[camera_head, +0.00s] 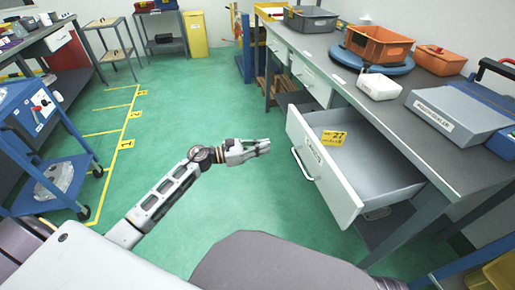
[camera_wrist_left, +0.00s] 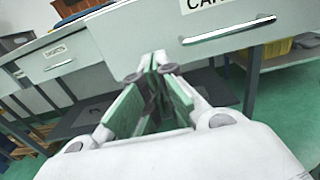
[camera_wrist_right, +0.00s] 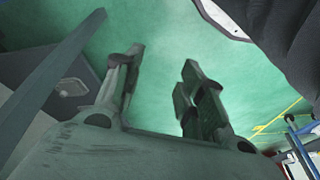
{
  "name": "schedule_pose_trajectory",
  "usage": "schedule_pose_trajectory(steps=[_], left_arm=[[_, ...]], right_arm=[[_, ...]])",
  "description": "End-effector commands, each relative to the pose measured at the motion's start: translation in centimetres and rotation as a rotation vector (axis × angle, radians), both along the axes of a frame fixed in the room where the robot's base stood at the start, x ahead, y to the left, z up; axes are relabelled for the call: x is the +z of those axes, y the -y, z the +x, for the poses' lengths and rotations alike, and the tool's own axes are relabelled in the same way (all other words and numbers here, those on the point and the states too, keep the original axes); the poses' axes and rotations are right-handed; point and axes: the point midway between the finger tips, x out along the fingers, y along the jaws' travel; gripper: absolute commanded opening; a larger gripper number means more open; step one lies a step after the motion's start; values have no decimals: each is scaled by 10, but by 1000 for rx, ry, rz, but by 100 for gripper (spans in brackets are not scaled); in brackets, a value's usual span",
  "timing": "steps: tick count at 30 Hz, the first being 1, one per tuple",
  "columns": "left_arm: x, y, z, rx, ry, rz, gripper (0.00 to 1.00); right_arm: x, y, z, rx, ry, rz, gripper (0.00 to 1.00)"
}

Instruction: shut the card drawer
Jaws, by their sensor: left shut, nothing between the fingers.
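The card drawer (camera_head: 322,172) is pulled far out from under the bench on the right, its pale front facing my left arm. It has a bar handle (camera_head: 302,166), and a yellow card (camera_head: 333,137) lies inside it. My left gripper (camera_head: 267,146) is shut and empty, a short way left of the drawer front, with floor showing between them. In the left wrist view its fingertips (camera_wrist_left: 155,62) are together below the drawer front (camera_wrist_left: 175,30), with the handle (camera_wrist_left: 230,31) to their right. My right gripper (camera_wrist_right: 162,75) is open and empty, seen only in the right wrist view.
The bench top (camera_head: 345,82) holds an orange bin (camera_head: 378,45), a white box (camera_head: 379,86) and a grey case (camera_head: 460,108). Another drawer (camera_head: 312,81) farther along is shut. A blue cart (camera_head: 40,150) stands at the left. The green floor between is clear.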

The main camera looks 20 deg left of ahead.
Motion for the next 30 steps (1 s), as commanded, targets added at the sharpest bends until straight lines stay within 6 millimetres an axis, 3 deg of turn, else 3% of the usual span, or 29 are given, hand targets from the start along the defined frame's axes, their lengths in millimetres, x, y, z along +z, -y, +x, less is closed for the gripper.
schedule_pose_trajectory(steps=[30], left_arm=[[0,81,58,0,0,-1,0]], right_arm=[[15,-2,1,3,26,11,40]])
